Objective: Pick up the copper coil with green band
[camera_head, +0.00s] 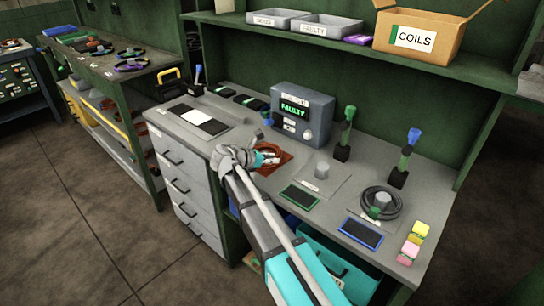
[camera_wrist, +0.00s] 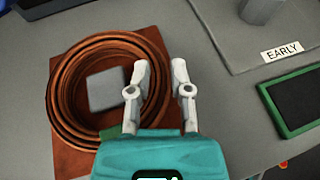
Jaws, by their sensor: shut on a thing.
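The copper coil (camera_wrist: 70,100) is a reddish-brown ring in the wrist view, on or just above a brown square mat (camera_wrist: 72,162). Its green band (camera_wrist: 113,133) shows at the near side, partly hidden by my gripper. A grey square post (camera_wrist: 104,90) shows inside the ring. My gripper (camera_wrist: 160,68) is shut on the coil's right wall, one finger inside the ring and one outside. In the head view my gripper (camera_head: 268,158) is over the brown mat (camera_head: 284,153), and the arm hides most of the coil. I cannot tell whether the coil is lifted.
A tester box (camera_head: 302,112) reading FAULTY stands behind. A COILS box (camera_head: 420,37) and grey trays sit on the shelf above.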

